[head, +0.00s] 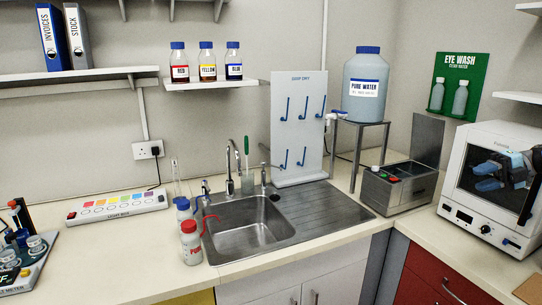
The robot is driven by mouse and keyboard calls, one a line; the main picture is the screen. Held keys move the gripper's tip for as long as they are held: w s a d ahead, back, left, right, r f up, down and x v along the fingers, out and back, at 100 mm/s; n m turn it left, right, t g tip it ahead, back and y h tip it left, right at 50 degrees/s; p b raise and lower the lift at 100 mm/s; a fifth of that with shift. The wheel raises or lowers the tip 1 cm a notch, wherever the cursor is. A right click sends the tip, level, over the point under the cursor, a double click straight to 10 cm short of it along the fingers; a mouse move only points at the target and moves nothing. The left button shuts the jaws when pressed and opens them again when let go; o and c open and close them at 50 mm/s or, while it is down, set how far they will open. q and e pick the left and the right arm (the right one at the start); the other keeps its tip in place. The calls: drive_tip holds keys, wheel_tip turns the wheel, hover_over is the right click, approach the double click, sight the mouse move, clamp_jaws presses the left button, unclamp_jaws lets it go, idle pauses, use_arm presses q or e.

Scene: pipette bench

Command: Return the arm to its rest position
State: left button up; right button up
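My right gripper (480,176) shows at the far right of the head view, in front of the dark window of a white oven-like machine (457,188). Its arm comes in from the right edge. Its two bluish fingers point left, one above the other, with a gap between them and nothing visible in it. My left gripper and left arm are not in view.
A steel sink (243,232) with a tap is in the middle, with a red-capped bottle (191,246) at its left rim. A grey water bath (398,187) stands left of the machine. The drainboard (322,208) is clear.

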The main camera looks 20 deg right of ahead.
drive_tip(key=s+a+f+m+t+h+p, duration=0.1)
drive_tip(key=s+a+f+m+t, duration=0.2)
drive_tip(key=f, duration=0.9)
drive_tip(key=s+f+m+t+h+p, duration=0.1)
drive_tip(key=s+f+m+t, duration=0.2)
drive_tip(key=s+f+m, duration=0.55)
drive_tip(key=s+a+f+m+t+h+p, duration=0.2)
drive_tip(key=s+a+f+m+h, duration=0.15)
drive_tip(key=a+f, duration=0.95)
drive_tip(key=s+a+f+m+h+p, duration=0.1)
drive_tip(key=s+a+f+m+h, duration=0.2)
drive_tip(key=a, duration=0.6)
drive_tip(key=s+a+f+m+h+p, duration=0.15)
drive_tip(key=a+f+m, duration=0.3)
drive_tip(key=a, duration=0.55)
drive_tip(key=a+r+m+g+p, duration=0.1)
drive_tip(key=a+r+m, duration=0.1)
drive_tip(key=a, duration=0.8)
drive_tip(key=a+r+m+g+p, duration=0.1)
drive_tip(key=a+r+m, duration=0.1)
drive_tip(key=a, duration=0.7)
drive_tip(key=shift+s+a+r+g+y, duration=0.3)
drive_tip(key=shift+a, duration=0.1)
